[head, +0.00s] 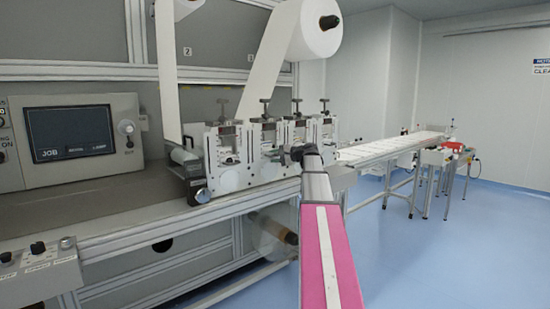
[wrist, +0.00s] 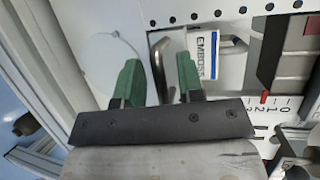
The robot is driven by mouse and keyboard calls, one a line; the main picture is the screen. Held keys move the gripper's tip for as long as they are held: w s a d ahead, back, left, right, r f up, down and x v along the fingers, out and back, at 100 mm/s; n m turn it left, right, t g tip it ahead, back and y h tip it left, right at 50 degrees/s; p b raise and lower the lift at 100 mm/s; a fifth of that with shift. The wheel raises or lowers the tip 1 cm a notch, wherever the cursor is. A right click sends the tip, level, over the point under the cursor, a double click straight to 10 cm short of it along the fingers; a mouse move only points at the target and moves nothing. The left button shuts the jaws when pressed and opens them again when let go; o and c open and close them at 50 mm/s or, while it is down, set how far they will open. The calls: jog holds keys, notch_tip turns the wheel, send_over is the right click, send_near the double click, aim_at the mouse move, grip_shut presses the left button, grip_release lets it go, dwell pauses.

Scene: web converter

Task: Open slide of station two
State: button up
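A row of small metal station units stands on the machine bed in the head view, with one front unit (head: 225,150) at the left. I cannot tell from the labels which is station two. My gripper (wrist: 158,60) has two green fingers, apart. A curved metal handle (wrist: 166,62) shows between them, with gaps to both fingers; I see no grip on it. Right of it is a plate marked EMBOSS (wrist: 207,58), with another bent metal handle (wrist: 236,50) beside it. In the head view my gripper (head: 303,152) is a dark shape in front of the units, its fingers unclear.
A white web roll (head: 305,30) hangs above the stations. A screen panel (head: 70,132) is at the left, a knob box (head: 40,262) in front of it. A conveyor (head: 390,148) runs off to the right. The blue floor (head: 450,240) at right is clear.

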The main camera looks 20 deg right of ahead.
grip_shut()
jog(key=s+d, duration=0.3)
jog(key=s, duration=0.6)
jog(key=s+d, duration=0.3)
jog(key=s, duration=0.6)
jog(key=shift+s+d, duration=0.25)
jog(key=shift+d, duration=0.05)
jog(key=shift+f, duration=0.1)
grip_release()
jog(key=shift+w, duration=0.1)
jog(key=v, duration=1.1)
jog(key=shift+a, duration=0.1)
